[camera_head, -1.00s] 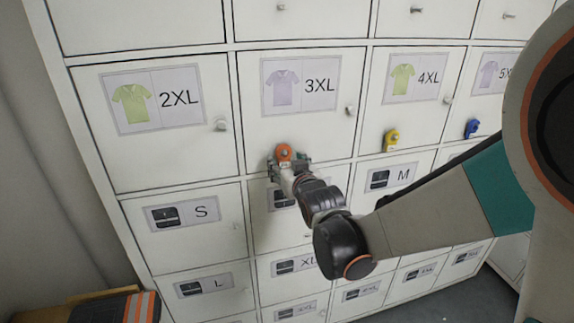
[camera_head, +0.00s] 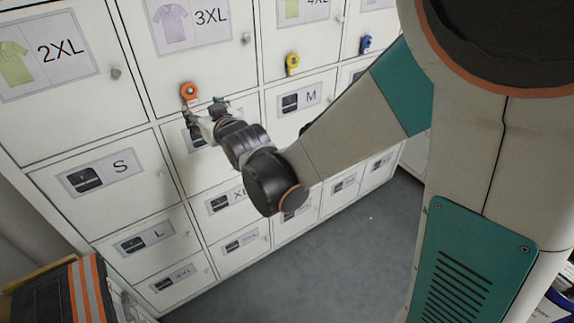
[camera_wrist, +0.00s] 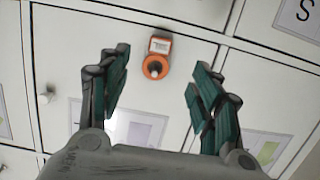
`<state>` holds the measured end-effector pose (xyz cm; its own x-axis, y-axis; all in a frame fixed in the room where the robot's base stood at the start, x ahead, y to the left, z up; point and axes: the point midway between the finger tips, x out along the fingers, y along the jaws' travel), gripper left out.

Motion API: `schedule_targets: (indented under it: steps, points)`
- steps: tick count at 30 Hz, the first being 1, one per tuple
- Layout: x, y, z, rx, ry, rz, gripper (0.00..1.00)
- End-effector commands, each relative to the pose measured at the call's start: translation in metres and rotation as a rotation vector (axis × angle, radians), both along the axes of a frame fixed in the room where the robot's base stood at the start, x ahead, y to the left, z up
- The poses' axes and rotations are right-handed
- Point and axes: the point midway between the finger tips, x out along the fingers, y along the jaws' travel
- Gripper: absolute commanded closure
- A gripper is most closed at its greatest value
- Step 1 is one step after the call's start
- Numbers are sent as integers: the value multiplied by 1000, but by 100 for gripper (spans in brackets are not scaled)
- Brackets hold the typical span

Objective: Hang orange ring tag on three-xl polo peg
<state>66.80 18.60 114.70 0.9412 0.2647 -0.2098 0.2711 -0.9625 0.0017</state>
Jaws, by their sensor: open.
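The orange ring tag (camera_head: 190,92) hangs on a peg low on the 3XL polo door (camera_head: 190,60), under its label with a purple shirt. In the wrist view the orange ring tag (camera_wrist: 156,64) has its ring around the pale peg, with its white-labelled body hanging from it. My gripper (camera_head: 204,109) is just below and in front of the tag, apart from it. In the wrist view my gripper (camera_wrist: 160,92) has its fingers spread wide, with nothing between them, and the tag lies beyond the fingertips.
A yellow tag (camera_head: 292,64) hangs on the 4XL door and a blue tag (camera_head: 366,44) on the door to its right. Door knobs stick out, such as the 2XL knob (camera_head: 116,73). Folded dark clothing with orange stripes (camera_head: 75,290) lies at lower left. The grey floor (camera_head: 340,260) is clear.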

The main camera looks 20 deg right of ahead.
Motion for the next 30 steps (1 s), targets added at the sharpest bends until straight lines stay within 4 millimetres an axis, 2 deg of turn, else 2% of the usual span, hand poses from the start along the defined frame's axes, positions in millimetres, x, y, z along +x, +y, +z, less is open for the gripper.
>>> schedule_targets:
  steps: [2, 9, 17, 30]
  points:
    - [-1, -2, 1, -1, 1, -2, 42]
    - [7, -23, -30, -30, 115, -41, 42]
    - [7, -52, -65, -67, 285, -86, 42]
    - [-15, -104, -119, -133, 680, -154, 42]
